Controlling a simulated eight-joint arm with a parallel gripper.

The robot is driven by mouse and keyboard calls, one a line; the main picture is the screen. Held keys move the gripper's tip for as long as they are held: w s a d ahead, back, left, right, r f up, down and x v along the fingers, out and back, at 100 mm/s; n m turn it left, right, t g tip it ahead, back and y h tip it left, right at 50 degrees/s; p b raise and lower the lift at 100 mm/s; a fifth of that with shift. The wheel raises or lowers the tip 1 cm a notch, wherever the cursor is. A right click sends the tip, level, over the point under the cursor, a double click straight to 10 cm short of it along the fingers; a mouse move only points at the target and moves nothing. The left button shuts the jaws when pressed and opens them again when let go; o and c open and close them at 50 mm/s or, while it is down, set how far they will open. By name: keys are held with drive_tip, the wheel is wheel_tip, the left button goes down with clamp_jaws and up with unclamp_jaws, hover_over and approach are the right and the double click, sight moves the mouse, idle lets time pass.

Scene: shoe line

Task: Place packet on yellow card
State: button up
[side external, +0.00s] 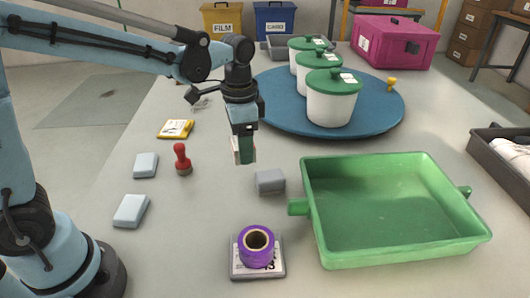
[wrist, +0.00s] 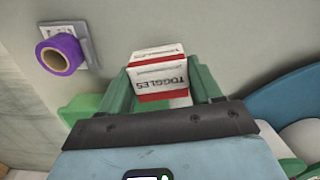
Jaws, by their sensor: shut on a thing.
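My gripper (side external: 245,150) hangs above the table with its green fingers shut on a small white and red packet marked TOGGLES. In the wrist view the packet (wrist: 160,78) sits between the two fingers (wrist: 160,92). In the side view only a pale edge of the packet (side external: 236,155) shows beside the finger. The yellow card (side external: 176,129) lies flat on the table, left of my gripper, with white and dark print on it. The card is not in the wrist view.
A red stamp (side external: 182,159) and two pale blue blocks (side external: 145,165) are at left. A grey block (side external: 270,181) lies below right of my gripper. Purple tape (side external: 256,246) sits on a labelled pad in front. A green tray (side external: 385,215) is at right; lidded tubs (side external: 331,104) stand behind.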

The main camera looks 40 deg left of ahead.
drive_tip(key=shift+w+a+r, duration=0.15)
drive_tip(key=shift+r, duration=0.05)
drive_tip(key=w+a+r+m, duration=0.1)
drive_tip(key=w+a, duration=0.4)
drive_tip(key=a, duration=0.6)
drive_tip(key=m, duration=0.1)
hover_over(176, 128)
drive_tip(key=f, duration=0.6)
drive_tip(key=shift+w+d+f, duration=0.15)
drive_tip(key=shift+d, duration=0.05)
drive_tip(key=shift+a+f, duration=0.35)
drive_tip(key=shift+f, duration=1.85)
drive_tip(key=shift+f, duration=0.1)
drive_tip(key=o, duration=1.1)
